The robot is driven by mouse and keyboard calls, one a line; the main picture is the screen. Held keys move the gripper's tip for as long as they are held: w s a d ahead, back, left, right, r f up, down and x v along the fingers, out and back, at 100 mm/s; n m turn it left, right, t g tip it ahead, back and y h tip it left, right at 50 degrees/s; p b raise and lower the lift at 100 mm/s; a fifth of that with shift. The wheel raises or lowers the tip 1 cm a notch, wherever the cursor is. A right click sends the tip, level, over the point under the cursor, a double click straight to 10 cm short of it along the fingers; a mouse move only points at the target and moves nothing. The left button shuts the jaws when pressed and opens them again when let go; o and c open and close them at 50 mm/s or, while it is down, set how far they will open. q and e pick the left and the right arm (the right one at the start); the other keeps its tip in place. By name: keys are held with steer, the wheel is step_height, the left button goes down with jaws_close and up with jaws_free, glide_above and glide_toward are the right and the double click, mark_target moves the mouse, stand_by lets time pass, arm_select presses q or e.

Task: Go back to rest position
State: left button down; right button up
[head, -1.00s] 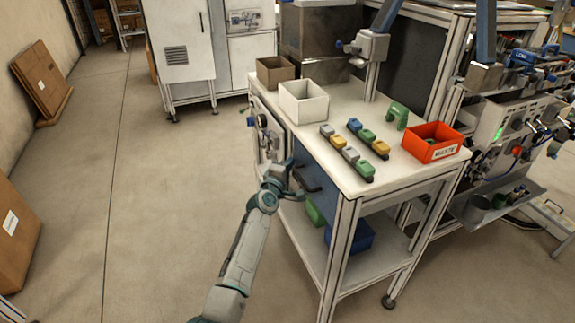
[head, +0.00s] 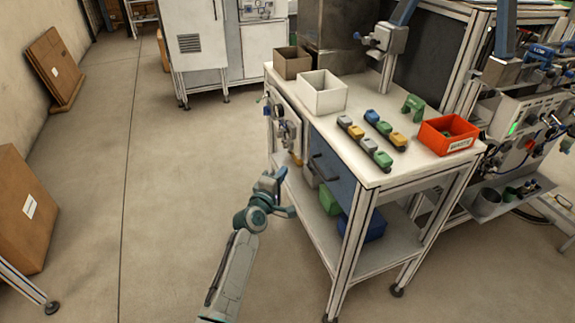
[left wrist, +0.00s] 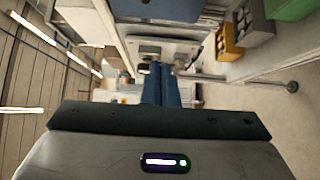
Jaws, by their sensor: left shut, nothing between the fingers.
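My left gripper (head: 281,192) is in the head view, in front of the left side of the workbench and below its top. It is shut with nothing between its fingers, and it stands apart from the bench's blue drawer (head: 332,172). In the left wrist view its blue fingers (left wrist: 161,85) lie together. My right gripper is in neither view.
The workbench (head: 345,125) carries a white bin (head: 322,95), a brown bin (head: 292,64), a red waste bin (head: 446,136), a green holder (head: 412,107) and rows of coloured blocks. A cardboard box (head: 25,215) stands at left. The floor between is clear.

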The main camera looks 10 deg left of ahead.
arm_select(q)
steer(key=s+a+f+m+g+y, duration=0.1)
steer(key=s+f+m+g, duration=0.2)
steer(key=s+f, duration=0.6)
steer(key=s+a+f+m+g+p, duration=0.15)
steer(key=s+f, duration=0.25)
steer(key=f, duration=0.9)
steer(key=s+a+f+m+g+y, duration=0.1)
steer(key=s+a+f+m+g, duration=0.2)
steer(key=s+f, duration=0.6)
steer(key=s+a+f+m+g, duration=0.2)
steer(key=s+f, duration=0.4)
steer(key=s, duration=0.6)
steer(key=s+a+f+m+g+y, duration=0.1)
steer(key=s+a+f+m+g, duration=0.2)
steer(key=s+f, duration=0.4)
steer(key=s+a+f+m+g+y+p, duration=0.1)
steer(key=s+f, duration=0.6)
steer(key=s, duration=0.9)
steer(key=a+m+g, duration=0.1)
steer(key=m+g, duration=0.1)
steer(key=shift+s+a+f+m+g, duration=0.2)
steer(key=shift+s+a+m+g, duration=0.15)
steer(key=shift+a, duration=0.05)
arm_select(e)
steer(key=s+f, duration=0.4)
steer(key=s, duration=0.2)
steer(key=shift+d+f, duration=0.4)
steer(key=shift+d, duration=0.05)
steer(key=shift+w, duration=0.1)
